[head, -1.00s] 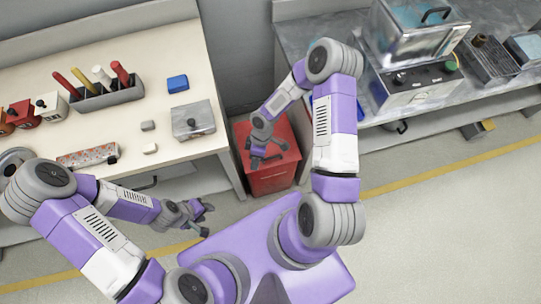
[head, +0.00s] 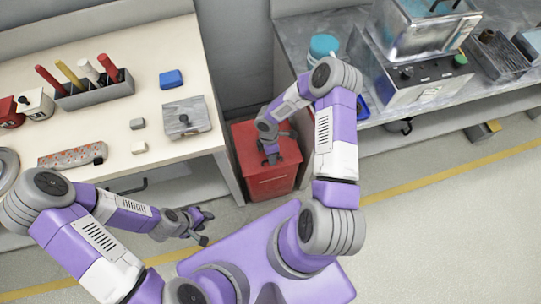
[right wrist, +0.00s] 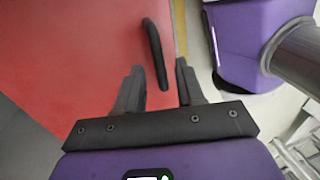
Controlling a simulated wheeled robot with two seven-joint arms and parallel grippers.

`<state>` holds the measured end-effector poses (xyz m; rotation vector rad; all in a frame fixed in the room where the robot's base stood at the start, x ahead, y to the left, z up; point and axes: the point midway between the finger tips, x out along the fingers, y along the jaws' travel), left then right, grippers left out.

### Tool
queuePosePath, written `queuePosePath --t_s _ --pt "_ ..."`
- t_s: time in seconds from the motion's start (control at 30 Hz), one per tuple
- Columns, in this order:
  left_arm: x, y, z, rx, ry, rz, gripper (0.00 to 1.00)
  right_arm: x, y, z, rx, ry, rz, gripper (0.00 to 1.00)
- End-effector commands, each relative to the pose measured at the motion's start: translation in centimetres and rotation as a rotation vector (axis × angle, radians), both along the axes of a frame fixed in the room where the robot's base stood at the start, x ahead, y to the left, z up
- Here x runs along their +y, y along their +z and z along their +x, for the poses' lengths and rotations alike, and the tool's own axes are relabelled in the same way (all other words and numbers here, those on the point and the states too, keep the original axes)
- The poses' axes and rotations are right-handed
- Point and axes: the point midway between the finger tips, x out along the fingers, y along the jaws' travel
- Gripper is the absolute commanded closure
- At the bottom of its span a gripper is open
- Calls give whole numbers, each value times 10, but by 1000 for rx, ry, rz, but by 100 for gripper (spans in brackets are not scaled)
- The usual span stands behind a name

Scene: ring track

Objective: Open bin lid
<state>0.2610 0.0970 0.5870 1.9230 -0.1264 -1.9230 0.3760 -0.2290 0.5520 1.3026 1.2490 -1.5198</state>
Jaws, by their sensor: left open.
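The red bin (head: 268,186) stands on the floor between the two benches, with its red lid (head: 245,137) closed. In the right wrist view the lid (right wrist: 75,60) fills the left side, and a dark bar handle (right wrist: 155,52) stands on it. My right gripper (head: 271,158) is over the lid. Its fingers (right wrist: 160,82) are apart, and the near end of the handle appears between their tips; I cannot tell whether they touch it. My left gripper (head: 206,227) is open and empty, in front of the left bench, away from the bin.
The cream bench (head: 80,130) on the left holds a tool rack (head: 95,93), a blue block (head: 171,79) and a grey metal box (head: 186,118). The grey bench (head: 300,40) on the right carries a metal machine (head: 425,80). Open floor lies at the right.

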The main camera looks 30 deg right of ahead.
Motion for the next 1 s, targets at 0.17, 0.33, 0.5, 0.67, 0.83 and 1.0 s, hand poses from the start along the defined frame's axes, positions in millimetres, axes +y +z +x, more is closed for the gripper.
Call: queuePosePath --t_s 0.17,0.33,0.5,0.67,0.83,1.0 --pt "0 0 0 0 0 0 57 0 0 0 0 -1 0 62" --pt "0 0 0 0 0 0 57 0 0 0 0 -1 0 85" --pt "0 0 0 0 0 0 57 0 0 0 0 -1 0 100" --pt "0 0 0 0 0 0 57 0 0 0 0 -1 0 100" --pt "0 1 0 0 0 0 57 -1 1 0 3 -3 0 100" --pt "0 11 0 0 0 0 57 -9 9 -1 29 -21 2 100"
